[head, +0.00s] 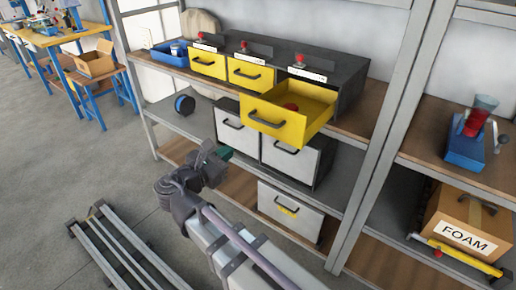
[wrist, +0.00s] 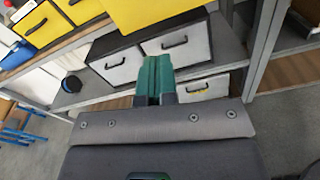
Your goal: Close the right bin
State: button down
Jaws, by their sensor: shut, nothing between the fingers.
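The right bin (head: 277,125) is a yellow drawer with a dark handle. It stands pulled out of the dark cabinet (head: 352,80) on the upper shelf, with a red object (head: 291,107) inside. The left bin (head: 208,64) and the middle bin (head: 250,75) are yellow and shut. My gripper (head: 225,153), with green fingers, is lower and to the left of the right bin, apart from it. In the wrist view my gripper (wrist: 157,75) is shut and empty, and part of the open yellow bin (wrist: 150,10) shows at the top edge.
White drawers (head: 289,157) sit on the shelf below, and another (head: 290,211) lower down. A blue tray (head: 170,54) stands left of the cabinet. A metal rack post (head: 385,140) rises to the right. The floor at left is partly open.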

jog(key=r+n, duration=0.1)
jog(key=n, duration=0.1)
send_near(258, 125)
jog(key=shift+t, duration=0.3)
jog(key=w+d, duration=0.1)
jog(key=d, duration=0.1)
jog(key=w+d+r, duration=0.1)
jog(key=w+d, duration=0.2)
jog(key=d, duration=0.1)
jog(key=shift+w+d+r, duration=0.2)
